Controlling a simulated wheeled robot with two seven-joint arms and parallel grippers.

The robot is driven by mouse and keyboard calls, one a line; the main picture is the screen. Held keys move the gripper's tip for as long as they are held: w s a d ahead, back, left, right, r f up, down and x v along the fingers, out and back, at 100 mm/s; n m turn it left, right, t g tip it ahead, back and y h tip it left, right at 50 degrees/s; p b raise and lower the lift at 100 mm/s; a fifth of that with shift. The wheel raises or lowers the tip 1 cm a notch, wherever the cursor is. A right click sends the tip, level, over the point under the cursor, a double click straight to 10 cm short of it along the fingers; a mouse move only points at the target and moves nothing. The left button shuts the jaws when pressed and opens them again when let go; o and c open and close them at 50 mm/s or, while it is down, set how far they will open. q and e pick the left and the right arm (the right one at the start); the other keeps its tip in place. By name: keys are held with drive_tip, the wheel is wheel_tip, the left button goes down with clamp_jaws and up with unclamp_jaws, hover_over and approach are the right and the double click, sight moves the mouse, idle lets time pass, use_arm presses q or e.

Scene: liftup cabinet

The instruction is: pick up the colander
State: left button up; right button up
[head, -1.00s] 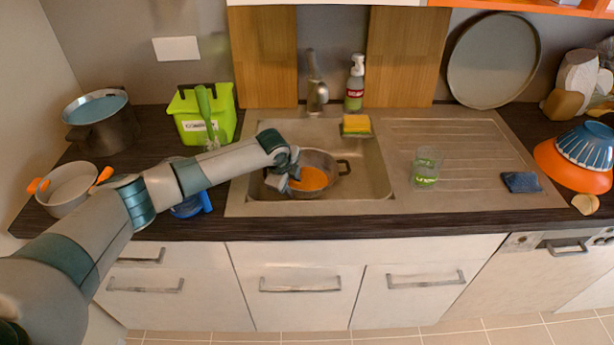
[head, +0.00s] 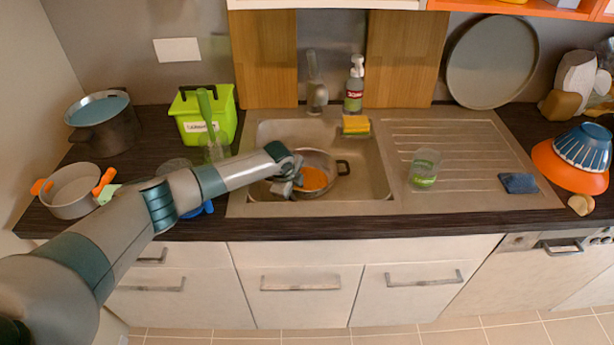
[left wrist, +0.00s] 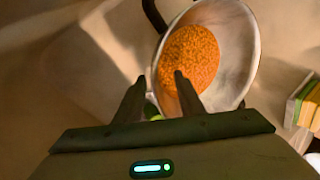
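The colander appears to be the round metal vessel (head: 327,163) with dark handles in the sink basin. Orange, grainy food (head: 314,180) lies in it. In the left wrist view, its pale metal wall (left wrist: 241,68) is at upper right, with a dark handle at the top. My left gripper (head: 296,182) is over the vessel's left side. In the wrist view its two fingers (left wrist: 158,84) are apart, one over the food and one outside the left rim in the picture. I cannot tell whether they touch the rim. The right gripper is out of view.
A glass (head: 425,168) stands on the drainboard. A pot with orange handles (head: 72,192) and a green bin (head: 207,118) are on the left.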

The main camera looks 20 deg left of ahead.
use_arm(q)
drive_tip(key=shift+f, duration=0.1)
idle(0.4)
clamp_jaws()
drive_tip(key=shift+w, duration=0.1)
drive_tip(key=shift+r, duration=0.2)
